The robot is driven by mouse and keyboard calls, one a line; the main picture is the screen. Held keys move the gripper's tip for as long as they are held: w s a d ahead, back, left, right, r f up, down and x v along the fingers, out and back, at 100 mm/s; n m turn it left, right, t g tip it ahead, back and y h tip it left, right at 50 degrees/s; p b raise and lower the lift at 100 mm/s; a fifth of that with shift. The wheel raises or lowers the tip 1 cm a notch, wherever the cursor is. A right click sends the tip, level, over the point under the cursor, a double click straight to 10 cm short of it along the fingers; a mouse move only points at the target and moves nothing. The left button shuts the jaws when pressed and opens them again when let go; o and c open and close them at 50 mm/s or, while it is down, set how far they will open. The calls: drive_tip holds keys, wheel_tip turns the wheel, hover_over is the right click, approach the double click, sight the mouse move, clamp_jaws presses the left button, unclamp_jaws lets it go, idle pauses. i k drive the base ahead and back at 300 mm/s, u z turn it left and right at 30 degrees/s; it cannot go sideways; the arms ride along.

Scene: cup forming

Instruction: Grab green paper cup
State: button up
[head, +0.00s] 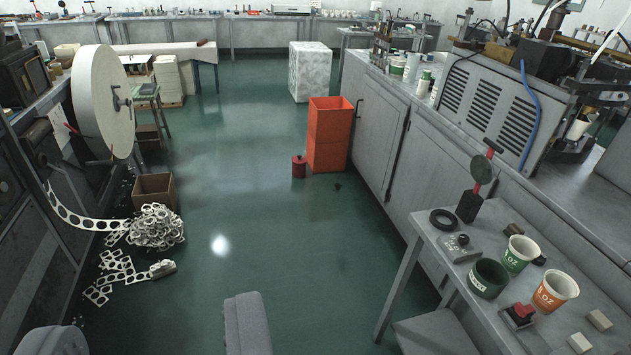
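A dark green paper cup (488,281) stands upright with its open mouth up on the small grey side table (431,228) at the lower right. Just behind it to the right stands a second cup, white above and green below (519,256), marked "oz". My gripper (150,336) shows at the bottom left as two grey finger ends, wide apart with only floor between them. It is open and empty, well to the left of the cups and apart from the table. Much of the fingers is cut off by the bottom edge.
An orange and white cup (553,292) stands right of the green ones. A red-topped block (519,314) sits in front, and a round mirror on a stand (482,170) behind. Paper scrap (155,228) lies at left. The middle floor is clear.

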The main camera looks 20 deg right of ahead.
sight(522, 250)
drive_tip(key=z, duration=0.75)
drive_tip(key=i, duration=1.3)
drive_tip(key=z, duration=0.55)
